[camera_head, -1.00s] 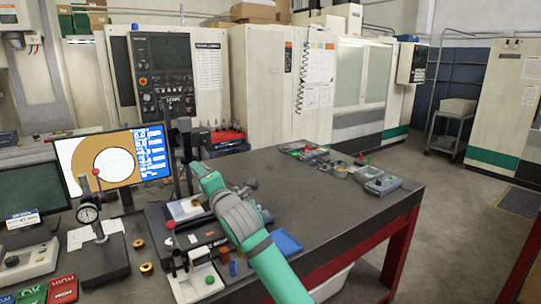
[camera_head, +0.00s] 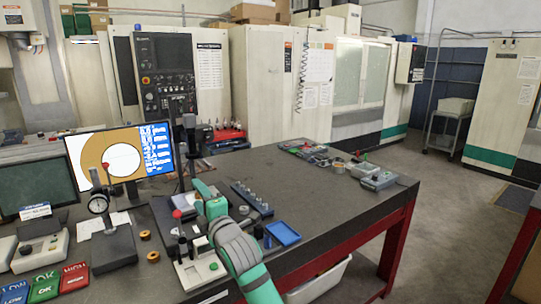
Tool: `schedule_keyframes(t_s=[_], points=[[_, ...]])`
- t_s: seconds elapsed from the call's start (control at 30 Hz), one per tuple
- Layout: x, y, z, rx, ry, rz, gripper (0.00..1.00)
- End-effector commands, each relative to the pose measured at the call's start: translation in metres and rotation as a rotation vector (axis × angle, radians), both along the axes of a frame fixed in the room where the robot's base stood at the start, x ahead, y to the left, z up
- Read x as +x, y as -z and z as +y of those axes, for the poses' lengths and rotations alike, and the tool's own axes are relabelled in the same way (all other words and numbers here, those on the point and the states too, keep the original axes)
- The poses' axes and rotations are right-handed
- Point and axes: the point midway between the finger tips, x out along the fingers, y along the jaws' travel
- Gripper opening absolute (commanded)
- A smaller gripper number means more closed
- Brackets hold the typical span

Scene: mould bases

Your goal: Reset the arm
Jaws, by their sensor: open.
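My green and grey arm reaches up from the bottom middle over the near part of the dark table (camera_head: 330,215). My gripper (camera_head: 203,190) is at its far end, left of a dark rack (camera_head: 252,198) with several small grey cylinders. The gripper is open; its fingers are largely hidden by the arm's own end. I cannot make out anything held in it. A blue tray (camera_head: 283,233) lies to the right of the arm.
A monitor (camera_head: 120,158), a dial gauge stand (camera_head: 108,240) and red, green and blue cards (camera_head: 45,284) are on the left. Several small devices (camera_head: 370,175) lie at the table's far right corner. The table's middle right is clear. Machine cabinets (camera_head: 280,80) stand behind.

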Motion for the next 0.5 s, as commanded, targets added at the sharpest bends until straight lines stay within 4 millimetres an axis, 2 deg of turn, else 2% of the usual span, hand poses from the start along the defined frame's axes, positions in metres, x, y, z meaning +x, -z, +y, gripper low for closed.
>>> schedule_keyframes(t_s=[0.27,0.5], points=[[-0.029,0.062,-0.004,0.29,0.004,0.111,0.51],[-0.066,0.123,-0.014,0.554,0.03,0.217,0.51]])
